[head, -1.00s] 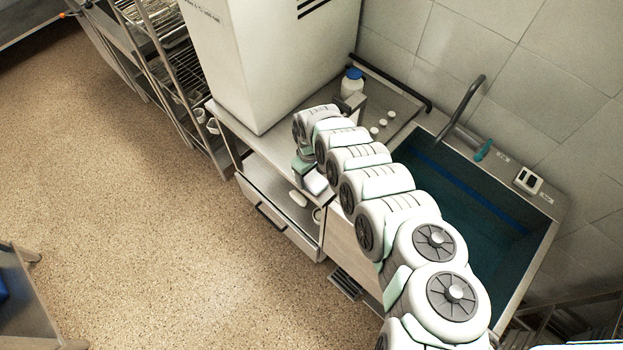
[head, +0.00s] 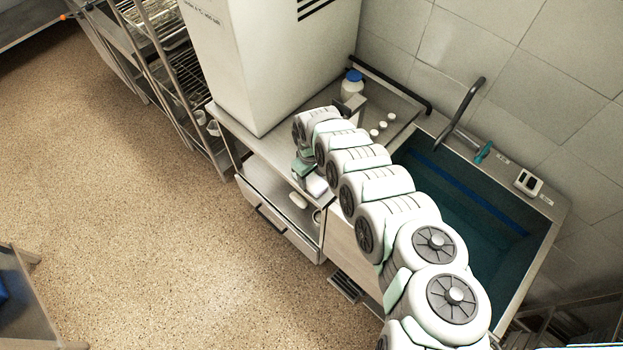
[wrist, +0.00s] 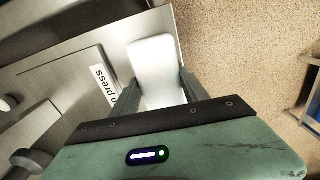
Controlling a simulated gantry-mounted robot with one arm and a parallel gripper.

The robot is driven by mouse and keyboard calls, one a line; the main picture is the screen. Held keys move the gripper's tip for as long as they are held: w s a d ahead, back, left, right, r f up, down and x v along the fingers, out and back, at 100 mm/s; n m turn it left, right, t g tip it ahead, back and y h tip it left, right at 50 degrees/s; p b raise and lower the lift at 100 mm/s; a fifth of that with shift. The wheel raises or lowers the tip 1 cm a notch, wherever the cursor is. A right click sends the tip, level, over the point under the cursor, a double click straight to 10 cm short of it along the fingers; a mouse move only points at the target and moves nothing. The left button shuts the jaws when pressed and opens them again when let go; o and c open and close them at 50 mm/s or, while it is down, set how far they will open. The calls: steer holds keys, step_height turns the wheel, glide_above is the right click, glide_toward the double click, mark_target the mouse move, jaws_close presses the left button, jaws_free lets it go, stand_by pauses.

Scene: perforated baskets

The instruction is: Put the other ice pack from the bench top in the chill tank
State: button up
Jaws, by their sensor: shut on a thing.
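My gripper (wrist: 188,92) is shut on a white ice pack (wrist: 153,60), a smooth rounded block between its two dark fingers in the wrist view. In the head view the ice pack (head: 317,187) shows just below my gripper, at the front edge of the steel bench top (head: 237,128). I cannot tell whether it touches the bench. The chill tank (head: 485,215), a sink-like basin with dark teal water, is to the right of my arm. My arm hides part of its near side.
A tall white machine (head: 270,60) stands on the bench to the left. A blue-capped bottle (head: 351,84) and small white discs (head: 382,125) are behind my arm. A curved faucet (head: 465,110) rises behind the tank. An open drawer (head: 285,215) below the bench holds a white object (head: 297,200).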

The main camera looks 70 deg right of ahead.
mark_target(311, 178)
step_height(311, 178, up, 13)
steer(key=p, duration=1.2)
steer(key=shift+s, duration=0.1)
steer(key=s+a+r, duration=0.1)
steer(key=s, duration=5.6)
steer(key=shift+a+r, duration=0.3)
steer(key=shift+r, duration=0.1)
step_height(311, 178, down, 37)
steer(key=b, duration=2.2)
steer(key=shift+s, duration=0.1)
steer(key=shift+d, duration=0.1)
